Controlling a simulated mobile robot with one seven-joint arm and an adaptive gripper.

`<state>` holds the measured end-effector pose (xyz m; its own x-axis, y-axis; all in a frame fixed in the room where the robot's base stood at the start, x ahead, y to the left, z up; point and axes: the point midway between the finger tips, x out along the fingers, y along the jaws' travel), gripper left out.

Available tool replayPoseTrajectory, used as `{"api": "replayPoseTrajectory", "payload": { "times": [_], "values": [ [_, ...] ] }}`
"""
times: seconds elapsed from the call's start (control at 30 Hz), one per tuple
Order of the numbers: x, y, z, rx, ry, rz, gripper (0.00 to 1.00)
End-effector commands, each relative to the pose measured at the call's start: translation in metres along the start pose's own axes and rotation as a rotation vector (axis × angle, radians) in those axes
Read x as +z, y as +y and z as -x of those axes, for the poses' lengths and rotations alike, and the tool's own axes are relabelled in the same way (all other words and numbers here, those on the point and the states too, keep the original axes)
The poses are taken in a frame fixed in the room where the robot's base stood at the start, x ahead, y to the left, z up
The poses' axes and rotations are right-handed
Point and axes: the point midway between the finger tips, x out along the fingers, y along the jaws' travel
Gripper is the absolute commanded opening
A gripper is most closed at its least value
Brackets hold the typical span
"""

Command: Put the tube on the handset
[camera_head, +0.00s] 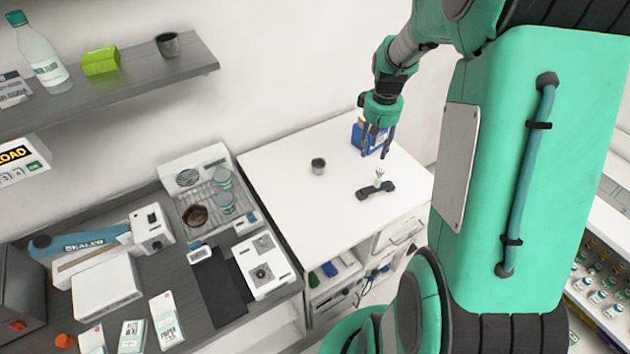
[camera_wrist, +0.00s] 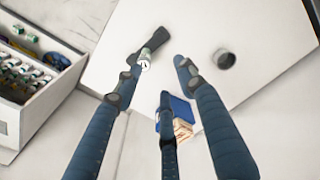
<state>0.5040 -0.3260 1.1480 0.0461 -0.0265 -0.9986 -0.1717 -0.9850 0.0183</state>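The dark handset (camera_head: 376,191) lies on the white cabinet top. It also shows in the wrist view (camera_wrist: 161,38). A small pale tube (camera_head: 379,176) with some green on it stands roughly upright on the handset's middle. In the wrist view the tube (camera_wrist: 148,55) overlaps the handset, with its whitish end toward me. My gripper (camera_head: 378,143) is above the cabinet top, higher than the tube and apart from it. Its fingers are spread and nothing is between them in the wrist view (camera_wrist: 158,77).
A small grey cup (camera_head: 318,166) stands left of the handset. A blue box (camera_head: 362,136) is at the back, behind my gripper. The front of the cabinet top (camera_head: 300,220) is clear. A counter with a dish rack (camera_head: 212,190) and boxes is at left.

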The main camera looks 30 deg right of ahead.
Motion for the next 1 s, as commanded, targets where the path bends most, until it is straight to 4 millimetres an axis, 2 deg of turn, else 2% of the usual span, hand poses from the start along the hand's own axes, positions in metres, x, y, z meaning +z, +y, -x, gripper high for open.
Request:
{"api": "replayPoseTrajectory", "payload": {
  "times": [0.03,0.23,0.5,0.7,1.0],
  "values": [
    [0.000,-0.015,0.017,0.007,0.018,0.011,0.40],
    [0.013,-0.078,0.076,0.024,0.088,0.041,0.40],
    [0.053,-0.158,0.144,0.028,0.190,0.079,0.40],
    [0.096,-0.208,0.181,0.016,0.266,0.105,0.40],
    [0.169,-0.264,0.214,-0.025,0.378,0.144,0.40]
  ]
}}
